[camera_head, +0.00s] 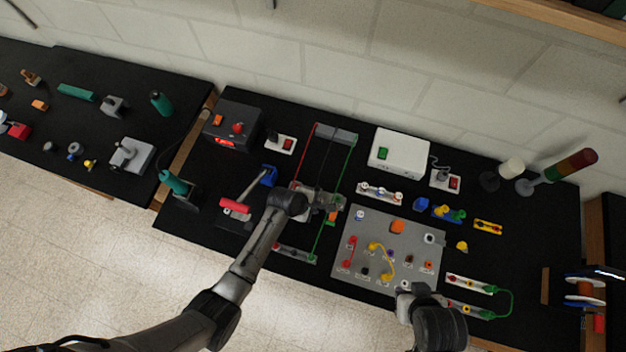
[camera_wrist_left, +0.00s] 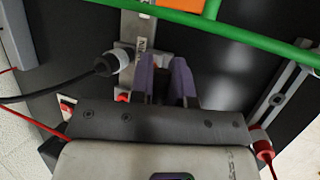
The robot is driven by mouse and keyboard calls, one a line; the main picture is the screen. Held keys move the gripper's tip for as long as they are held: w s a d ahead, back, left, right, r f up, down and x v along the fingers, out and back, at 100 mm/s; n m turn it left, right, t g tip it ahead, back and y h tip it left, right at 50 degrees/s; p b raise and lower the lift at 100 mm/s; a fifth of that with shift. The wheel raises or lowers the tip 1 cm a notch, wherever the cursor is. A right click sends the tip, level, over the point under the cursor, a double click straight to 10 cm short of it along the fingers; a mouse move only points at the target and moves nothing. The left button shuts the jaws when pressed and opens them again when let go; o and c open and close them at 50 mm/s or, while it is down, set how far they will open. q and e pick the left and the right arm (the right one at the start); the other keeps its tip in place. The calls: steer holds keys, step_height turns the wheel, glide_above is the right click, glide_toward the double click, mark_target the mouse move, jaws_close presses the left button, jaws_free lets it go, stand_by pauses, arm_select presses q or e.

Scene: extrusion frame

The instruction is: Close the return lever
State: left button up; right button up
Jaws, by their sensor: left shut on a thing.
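My left gripper (camera_head: 332,203) is at the middle of the bench, over the frame with red and green lines. In the left wrist view its two purple fingers (camera_wrist_left: 168,68) are close together, shut on a small part that they mostly hide; I take it for the return lever. A grey labelled bar (camera_wrist_left: 138,35) runs just beyond the fingers. The label is only partly readable. An orange piece (camera_head: 332,217) lies by the gripper in the head view. My right gripper (camera_head: 404,292) is at the front edge of the grey panel; its fingers cannot be made out.
A green rod (camera_wrist_left: 240,27) crosses beyond the fingers, and a black cable plug (camera_wrist_left: 108,63) is to their left. The grey panel (camera_head: 345,280) with knobs and cables is right of my left gripper. A red-handled lever (camera_head: 235,206) stands to its left.

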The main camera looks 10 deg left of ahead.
arm_select(q)
jaws_close()
steer(key=shift+s+f+t, duration=0.15)
steer(key=shift+s+t, duration=0.1)
steer(key=shift+t, duration=0.05)
stand_by(0.4)
steer(key=shift+s+f+t, duration=0.15)
steer(key=shift+t, duration=0.25)
steer(key=shift+s+a+f+m+t, duration=0.1)
steer(key=shift+s+f+m+t, duration=0.2)
steer(key=shift+t, duration=0.3)
steer(key=shift+s+f+m+t+h+b, duration=0.3)
steer(key=shift+f+t+h+b, duration=0.15)
steer(key=shift+t+b, duration=0.5)
steer(key=shift+s+a+f+t+b, duration=0.15)
steer(key=shift+f+t+b, duration=0.15)
steer(key=shift+t+b, duration=0.8)
steer(key=shift+h, duration=0.25)
